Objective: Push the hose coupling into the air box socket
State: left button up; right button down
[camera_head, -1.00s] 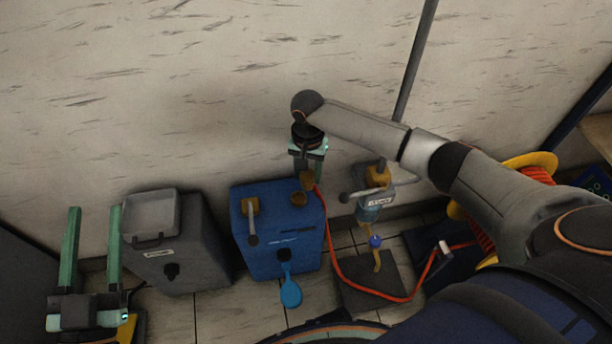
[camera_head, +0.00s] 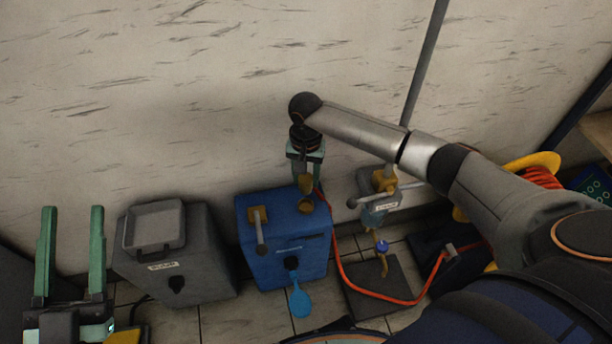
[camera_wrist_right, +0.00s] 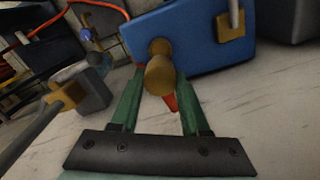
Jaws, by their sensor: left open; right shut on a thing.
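The blue air box (camera_head: 285,262) stands on the floor by the wall, with a round brass socket (camera_head: 305,206) on its top. My right gripper (camera_head: 306,181) is shut on the brass hose coupling (camera_head: 304,184), just above and behind the socket. In the right wrist view the coupling (camera_wrist_right: 160,76) sits between the green fingers and overlaps the socket (camera_wrist_right: 160,47) behind it. I cannot tell whether they touch. The red hose (camera_head: 350,287) runs from the coupling across the floor. My left gripper (camera_head: 72,209) is open and empty at the far left.
A grey box (camera_head: 190,265) with a tray on top stands left of the air box. A brass lever valve (camera_head: 258,215) is on the air box, and a blue tag (camera_head: 300,301) hangs in front.

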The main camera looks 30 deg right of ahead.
jog(key=shift+f+b, duration=0.7)
jog(key=shift+b, duration=0.15)
jog(key=shift+f, duration=0.15)
notch_tip(320, 180, down, 2)
jog(key=b, duration=0.3)
jog(key=shift+f+b, duration=0.45)
jog(key=shift+b, duration=0.25)
jog(key=shift+f+p, duration=0.1)
jog(key=shift+p, duration=0.25)
pick_arm(q)
jog(key=shift+s+d+r+m+h, duration=0.2)
jog(key=shift+s+r+m+h, duration=0.25)
jog(key=shift+s+m+h, duration=0.45)
jog(key=shift+s+d+r+m+h, duration=0.15)
jog(key=shift+s+r+m+h, duration=0.5)
jog(key=shift+h, duration=0.5)
jog(key=shift+s+d+r+m+h, duration=0.25)
jog(key=shift+s+m+h, duration=0.2)
jog(key=shift+s+h, duration=0.55)
pick_arm(e)
jog(key=shift+f, duration=0.45)
pick_arm(q)
jog(key=shift+w, duration=0.1)
jog(key=shift+r+p, duration=1.35)
jog(key=shift+r, duration=0.05)
